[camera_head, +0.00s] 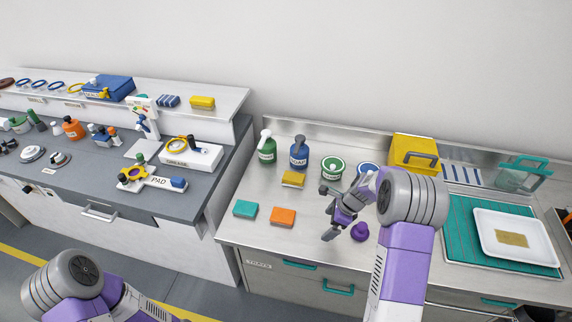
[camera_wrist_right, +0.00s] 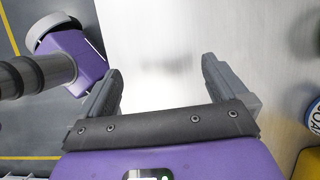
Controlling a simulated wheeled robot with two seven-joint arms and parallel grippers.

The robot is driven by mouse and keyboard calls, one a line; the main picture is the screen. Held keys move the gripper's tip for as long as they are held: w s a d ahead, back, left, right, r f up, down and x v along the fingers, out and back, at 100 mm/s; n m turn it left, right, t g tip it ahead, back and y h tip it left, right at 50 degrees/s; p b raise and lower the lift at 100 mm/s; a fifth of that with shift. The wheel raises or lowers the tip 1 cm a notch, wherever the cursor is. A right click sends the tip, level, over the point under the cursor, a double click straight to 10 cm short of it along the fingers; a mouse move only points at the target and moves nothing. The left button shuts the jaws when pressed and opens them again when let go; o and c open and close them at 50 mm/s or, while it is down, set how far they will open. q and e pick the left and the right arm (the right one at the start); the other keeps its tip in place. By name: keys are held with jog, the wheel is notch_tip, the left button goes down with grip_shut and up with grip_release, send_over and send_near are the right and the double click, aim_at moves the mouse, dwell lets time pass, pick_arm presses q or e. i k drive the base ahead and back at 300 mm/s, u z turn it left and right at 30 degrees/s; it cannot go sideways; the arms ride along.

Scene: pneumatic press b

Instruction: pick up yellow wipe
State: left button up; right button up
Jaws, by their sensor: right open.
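The yellow wipe (camera_head: 293,179) lies flat on the steel counter in the head view, in front of the blue bottle. A teal wipe (camera_head: 245,209) and an orange wipe (camera_head: 283,216) lie closer to the counter's front edge. My right gripper (camera_head: 327,212) is above the counter, to the right of the yellow wipe and apart from it. In the right wrist view its two fingers (camera_wrist_right: 160,82) are spread with nothing between them, and only bare counter shows beyond. The yellow wipe is not in that view. My left arm shows at lower left, but its gripper is not visible.
A green bottle (camera_head: 267,148), a blue bottle (camera_head: 299,153) and a green-labelled tub (camera_head: 333,168) stand behind the wipe. A purple object (camera_head: 359,231) stands beside my right gripper. A white tray (camera_head: 485,222) holds a brownish-yellow pad (camera_head: 511,239) at right.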

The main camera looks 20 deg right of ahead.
aim_at(291, 179)
jog(key=i, duration=0.9)
